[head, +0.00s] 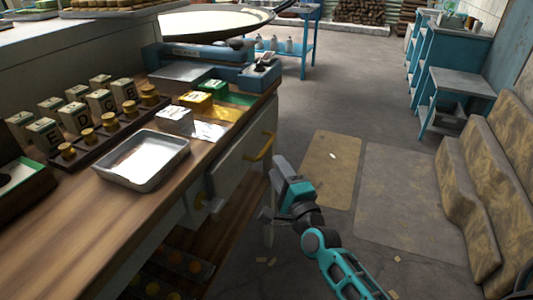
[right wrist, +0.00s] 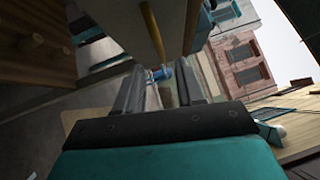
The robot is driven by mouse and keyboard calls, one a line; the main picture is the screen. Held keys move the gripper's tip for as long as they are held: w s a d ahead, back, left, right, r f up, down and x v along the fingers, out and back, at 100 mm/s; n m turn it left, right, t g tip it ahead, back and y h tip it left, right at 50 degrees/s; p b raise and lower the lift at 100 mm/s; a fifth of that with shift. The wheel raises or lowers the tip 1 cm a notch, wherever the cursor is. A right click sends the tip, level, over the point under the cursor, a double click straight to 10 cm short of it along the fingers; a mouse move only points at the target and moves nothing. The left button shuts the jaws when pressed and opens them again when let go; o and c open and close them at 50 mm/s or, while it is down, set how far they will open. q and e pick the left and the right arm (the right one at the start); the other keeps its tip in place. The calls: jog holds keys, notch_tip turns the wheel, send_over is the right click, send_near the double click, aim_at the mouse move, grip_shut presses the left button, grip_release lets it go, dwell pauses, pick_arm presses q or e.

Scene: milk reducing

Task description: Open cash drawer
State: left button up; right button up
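The cash drawer (head: 236,160) has a pale front under the right end of the wooden counter and looks closed. Its yellow bar handle (head: 266,146) sticks out from the front. The handle also shows at the top of the right wrist view (right wrist: 152,32). My right gripper (head: 272,187) is to the right of the drawer front and nearer to me than the handle. In the right wrist view (right wrist: 160,75) its two fingers are apart with nothing gripped between them. The handle appears beyond the fingertips, not touching them. My left gripper is not in view.
The counter (head: 90,225) carries a metal tray (head: 143,158), lettered blocks and a blue scale (head: 222,66). A lower shelf is under the drawer. A cushioned bench (head: 480,190) and a blue table (head: 455,92) stand at the right. The floor between is mostly clear.

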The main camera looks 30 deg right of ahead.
jog(key=w, duration=0.7)
jog(key=shift+d+r+b, duration=0.2)
jog(key=shift+r+b, duration=0.15)
jog(key=shift+r, duration=0.1)
jog(key=shift+s, duration=0.1)
grip_shut()
